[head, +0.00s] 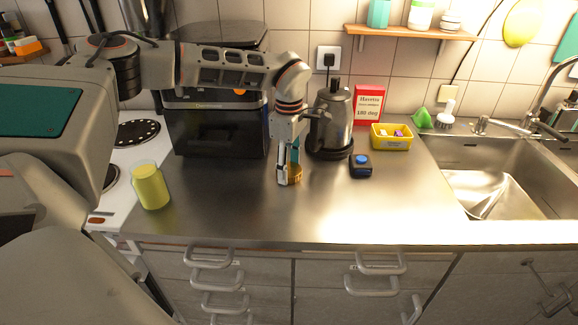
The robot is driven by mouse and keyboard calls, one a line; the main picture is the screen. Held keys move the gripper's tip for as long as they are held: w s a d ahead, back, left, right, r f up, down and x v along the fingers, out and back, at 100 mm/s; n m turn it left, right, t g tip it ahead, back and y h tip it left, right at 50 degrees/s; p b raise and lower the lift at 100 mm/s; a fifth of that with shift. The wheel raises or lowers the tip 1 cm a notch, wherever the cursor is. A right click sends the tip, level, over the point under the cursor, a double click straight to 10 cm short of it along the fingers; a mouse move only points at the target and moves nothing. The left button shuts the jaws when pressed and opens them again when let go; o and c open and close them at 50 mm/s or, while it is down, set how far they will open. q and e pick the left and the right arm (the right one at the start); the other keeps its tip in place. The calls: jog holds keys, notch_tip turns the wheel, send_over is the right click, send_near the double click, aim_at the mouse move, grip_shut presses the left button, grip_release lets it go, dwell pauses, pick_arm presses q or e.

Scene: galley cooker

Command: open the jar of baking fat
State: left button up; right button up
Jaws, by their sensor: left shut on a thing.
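The jar of baking fat (151,188) stands upright on the steel counter at the left, near the hob. It is clear with pale yellow contents, and no lid shows on its rim. My left gripper (289,175) is well to the right of the jar, over the middle of the counter. It is shut on a small amber ribbed piece (297,175) that looks like a lid. The fingers hide part of it, and I cannot tell whether it touches the counter. My right gripper is not in view.
A black appliance (215,130) and a steel kettle (335,118) stand behind my left gripper. To the right are a black device with a blue button (361,166), a yellow bin (391,138) and the sink (490,180). The counter's front is clear.

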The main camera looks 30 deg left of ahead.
aim_at(289, 169)
pick_arm(q)
jog(key=o, duration=1.2)
jog(key=shift+o, duration=0.2)
notch_tip(289, 169, up, 12)
jog(key=p, duration=0.1)
